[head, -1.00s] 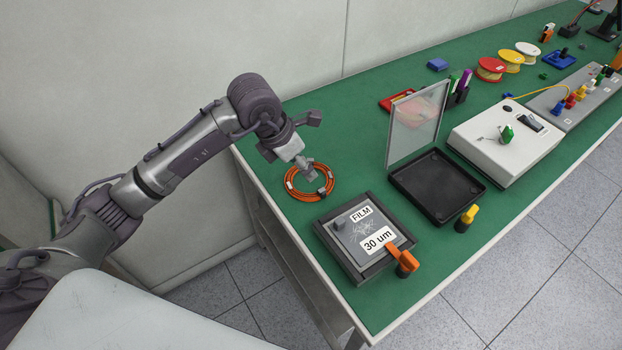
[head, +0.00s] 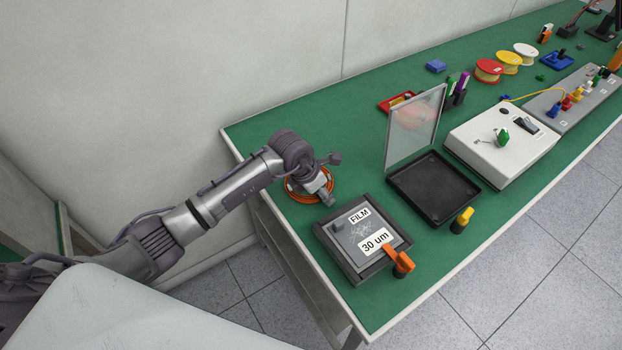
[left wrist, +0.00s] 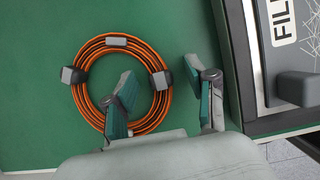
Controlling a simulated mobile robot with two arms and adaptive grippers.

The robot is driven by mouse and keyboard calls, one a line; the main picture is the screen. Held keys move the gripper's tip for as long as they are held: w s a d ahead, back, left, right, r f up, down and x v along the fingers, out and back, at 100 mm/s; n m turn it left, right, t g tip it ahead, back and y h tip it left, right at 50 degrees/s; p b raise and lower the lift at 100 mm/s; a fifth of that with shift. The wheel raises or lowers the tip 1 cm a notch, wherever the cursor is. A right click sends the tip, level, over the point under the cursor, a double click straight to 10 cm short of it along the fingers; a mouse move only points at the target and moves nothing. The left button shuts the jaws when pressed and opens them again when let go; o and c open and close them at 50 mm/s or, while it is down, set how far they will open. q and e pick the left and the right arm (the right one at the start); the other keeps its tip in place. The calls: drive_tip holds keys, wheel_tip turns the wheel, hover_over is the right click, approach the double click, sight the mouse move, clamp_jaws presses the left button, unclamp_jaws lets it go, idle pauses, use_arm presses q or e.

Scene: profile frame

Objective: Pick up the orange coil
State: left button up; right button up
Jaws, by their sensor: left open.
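The orange coil (head: 291,191) lies flat on the green table near its left end, partly hidden by my left gripper in the head view. In the left wrist view the coil (left wrist: 120,40) is a ring of orange cable with grey clips on it. My left gripper (head: 329,202) is above the coil's right side. In the left wrist view the left gripper (left wrist: 168,92) is open, with one finger over the coil's lower part and the other over bare table to the right of the coil. Nothing is held between the fingers. My right gripper is not in view.
A dark box with a FILM 30 um label (head: 347,227) stands close to the right of the coil. An open black tray with a clear lid (head: 434,187) and a white device (head: 505,141) stand farther right. The table's front edge is near.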

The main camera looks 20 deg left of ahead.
use_arm(q)
drive_tip(key=shift+f, duration=0.1)
drive_tip(key=shift+c, duration=0.3)
clamp_jaws()
